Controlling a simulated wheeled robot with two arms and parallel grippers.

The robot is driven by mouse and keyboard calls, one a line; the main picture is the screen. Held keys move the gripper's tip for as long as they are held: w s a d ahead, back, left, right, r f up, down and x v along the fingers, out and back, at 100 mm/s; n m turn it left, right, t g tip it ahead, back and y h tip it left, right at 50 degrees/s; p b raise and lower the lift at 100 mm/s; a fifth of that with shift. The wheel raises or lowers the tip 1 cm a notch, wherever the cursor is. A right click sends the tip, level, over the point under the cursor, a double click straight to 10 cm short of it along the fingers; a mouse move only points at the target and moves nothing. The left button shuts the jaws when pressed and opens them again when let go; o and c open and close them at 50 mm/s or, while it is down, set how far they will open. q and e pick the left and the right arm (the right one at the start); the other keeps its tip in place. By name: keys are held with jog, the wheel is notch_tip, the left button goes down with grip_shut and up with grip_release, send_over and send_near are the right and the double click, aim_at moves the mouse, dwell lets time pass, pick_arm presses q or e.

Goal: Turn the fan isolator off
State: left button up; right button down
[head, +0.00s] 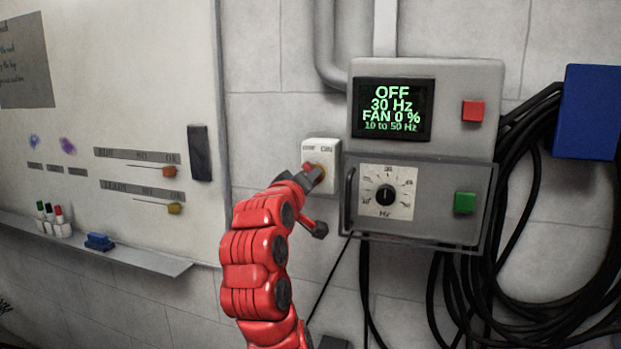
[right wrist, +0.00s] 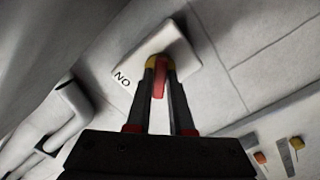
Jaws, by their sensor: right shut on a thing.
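The fan isolator is a small white box (head: 321,150) on the wall, left of the grey control unit, with lettering along its top that reads "ON" at the right. Its red handle on a yellow disc is mostly hidden by my right gripper (head: 314,175) in the head view. In the right wrist view the white box (right wrist: 186,50) shows ahead, and the red handle (right wrist: 160,78) sits between the fingertips of my right gripper (right wrist: 160,72), which is shut on it. My left gripper is not in view.
The grey control unit (head: 480,85) has a screen (head: 392,108) reading OFF, 30 Hz, FAN 0 %. It carries a red button (head: 473,110), a green button (head: 464,202) and a dial (head: 386,195). Black cables (head: 515,250) hang at right. A whiteboard (head: 100,80) is at left.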

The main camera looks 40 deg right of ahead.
jog(key=c, duration=0.8)
grip_release()
jog(key=shift+a, duration=0.1)
jog(key=b+v, duration=0.5)
jog(key=v, duration=1.2)
